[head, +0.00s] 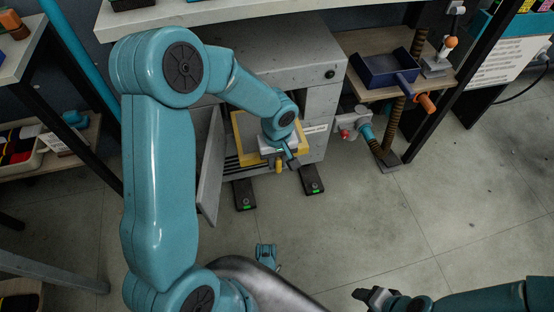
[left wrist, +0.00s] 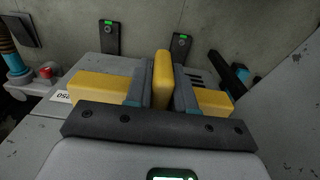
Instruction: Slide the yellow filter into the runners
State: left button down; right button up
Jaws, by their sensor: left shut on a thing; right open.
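The yellow filter (head: 240,129) is at the open front of the grey cabinet (head: 322,110), partly hidden behind my left arm. Dark runner slots (head: 232,162) show just below it at the left; how far the filter sits in them I cannot tell. My left gripper (head: 283,163) is shut on the filter's upright yellow handle. In the left wrist view the handle (left wrist: 162,78) stands between the two fingers, with yellow frame bar (left wrist: 100,88) showing on both sides. My right gripper (head: 372,297) is open and empty, low over the floor at the bottom right.
The grey cabinet door (head: 210,168) stands open left of the opening. Two dark feet with green lights (head: 313,180) lie on the floor in front. A valve with a red knob (head: 345,133) sits right of the cabinet, below a blue tray (head: 384,70). The floor at right is clear.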

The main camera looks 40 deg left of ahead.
pick_arm(q)
jog(key=shift+w+a+r, duration=0.1)
jog(key=shift+a, duration=0.05)
jog(key=shift+w+a, duration=0.25)
dwell(0.4)
jog(key=shift+s+d, duration=0.1)
jog(key=shift+d, duration=0.05)
jog(key=shift+s+d+b, duration=0.2)
jog(key=shift+b, duration=0.1)
jog(key=shift+s+d, duration=0.1)
jog(key=shift+d, duration=0.05)
